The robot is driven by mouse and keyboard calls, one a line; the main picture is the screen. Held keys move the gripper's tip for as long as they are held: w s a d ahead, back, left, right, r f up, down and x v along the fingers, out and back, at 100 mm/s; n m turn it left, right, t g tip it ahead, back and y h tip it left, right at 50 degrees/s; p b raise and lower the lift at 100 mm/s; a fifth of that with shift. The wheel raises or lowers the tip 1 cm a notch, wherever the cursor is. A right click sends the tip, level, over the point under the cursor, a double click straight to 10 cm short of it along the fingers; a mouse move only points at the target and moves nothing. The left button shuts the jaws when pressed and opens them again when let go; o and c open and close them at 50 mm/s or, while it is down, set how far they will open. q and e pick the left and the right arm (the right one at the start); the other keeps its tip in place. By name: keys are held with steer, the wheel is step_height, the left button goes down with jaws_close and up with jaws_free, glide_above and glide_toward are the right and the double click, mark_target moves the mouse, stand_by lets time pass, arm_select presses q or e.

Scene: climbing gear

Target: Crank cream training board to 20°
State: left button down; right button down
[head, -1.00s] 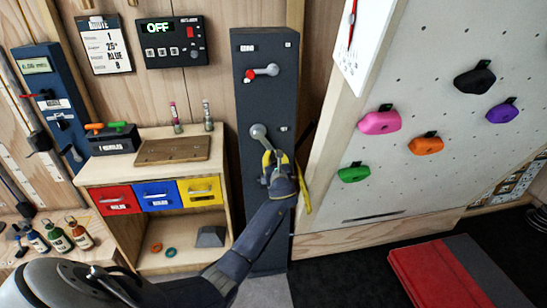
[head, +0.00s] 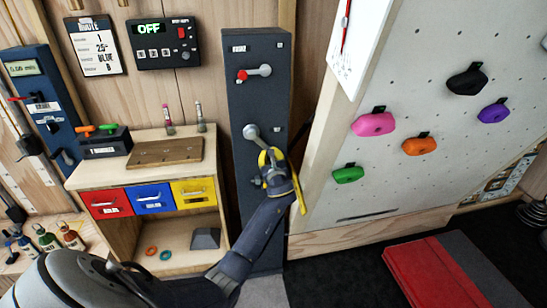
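The cream training board (head: 420,90) leans at the right, dotted with small holes and carrying colored holds. A white dial plate with a red needle (head: 345,30) is on its upper left side; its marks are too small to read. A grey crank (head: 252,132) sticks out from the dark post (head: 237,90) left of the board. My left gripper (head: 268,158), with yellow fingers, is at the crank's outer end. The fingers hide that end, and I cannot tell if they are closed on it. My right gripper is not in view.
Above the crank is a red-tipped lever (head: 255,73). A control box reading OFF (head: 165,42) and a route card (head: 97,45) hang on the wall. A drawer cabinet (head: 215,160) stands left of the post. A red and dark mat (head: 440,275) lies at lower right.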

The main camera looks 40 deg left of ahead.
arm_select(q)
steer(key=shift+w+d+r+n, duration=0.35)
steer(key=shift+w+d+r, duration=0.1)
steer(key=shift+d+r, duration=0.15)
steer(key=shift+w+d+r+n, duration=0.35)
steer(key=shift+w+d+r, duration=0.1)
steer(key=shift+r, duration=0.2)
steer(key=c, duration=1.7)
jaws_free()
steer(key=shift+s+a+f, duration=0.1)
steer(key=shift+s+f, duration=0.15)
steer(key=o, duration=0.4)
steer(key=shift+a+f, duration=0.1)
steer(key=shift+f, duration=0.05)
steer(key=shift+o, duration=0.8)
steer(key=shift+a, duration=0.1)
steer(key=shift+r, duration=0.2)
steer(key=v, duration=1.2)
steer(key=shift+f, duration=0.1)
